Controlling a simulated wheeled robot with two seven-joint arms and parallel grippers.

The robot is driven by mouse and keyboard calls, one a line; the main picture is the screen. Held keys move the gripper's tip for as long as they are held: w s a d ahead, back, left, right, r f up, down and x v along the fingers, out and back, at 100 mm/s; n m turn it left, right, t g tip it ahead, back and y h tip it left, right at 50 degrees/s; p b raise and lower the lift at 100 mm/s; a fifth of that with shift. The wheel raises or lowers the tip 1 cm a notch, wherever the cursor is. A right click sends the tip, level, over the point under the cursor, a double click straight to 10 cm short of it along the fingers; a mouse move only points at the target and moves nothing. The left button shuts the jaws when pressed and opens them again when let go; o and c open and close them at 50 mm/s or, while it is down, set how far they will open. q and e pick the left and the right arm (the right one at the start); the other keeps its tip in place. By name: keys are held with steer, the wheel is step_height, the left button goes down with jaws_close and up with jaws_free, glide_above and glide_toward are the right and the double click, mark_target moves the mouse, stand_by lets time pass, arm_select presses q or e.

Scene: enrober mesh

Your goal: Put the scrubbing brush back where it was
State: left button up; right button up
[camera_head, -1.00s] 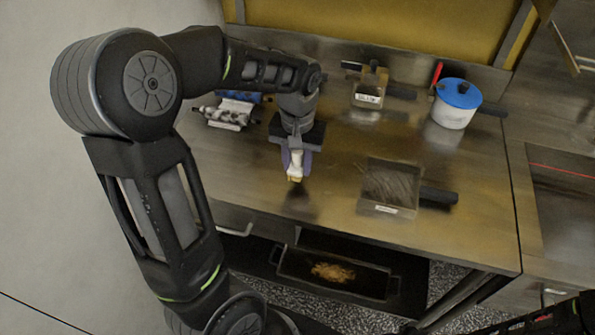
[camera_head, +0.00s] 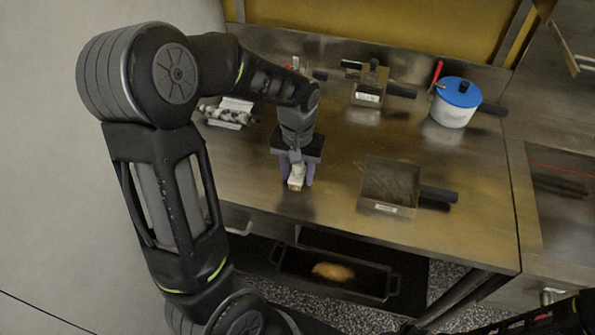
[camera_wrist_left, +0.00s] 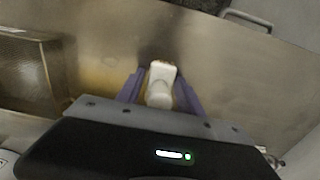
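The scrubbing brush (camera_head: 296,179) is a small whitish piece with a yellowish-brown lower end, over the front left part of the steel counter. Its lower end is at or very near the counter top; I cannot tell whether it touches. My left gripper (camera_head: 297,181) points down over it, with one purple finger on each side. The fingers look spread, with narrow gaps beside the brush. In the left wrist view the brush (camera_wrist_left: 160,86) sits between the fingers, its far end near the fingertips. My right gripper is not in view.
A mesh-bottomed tray (camera_head: 390,209) with a black handle lies to the right. A labelled metal box (camera_head: 368,97) and a blue-lidded white pot (camera_head: 453,117) stand at the back. A black pan (camera_head: 358,286) sits below the counter.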

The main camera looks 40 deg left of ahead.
arm_select(q)
steer(key=shift+o, duration=0.8)
steer(key=shift+r, duration=0.15)
step_height(320, 180, up, 12)
steer(key=shift+r+b, duration=0.1)
steer(key=shift+b, duration=0.55)
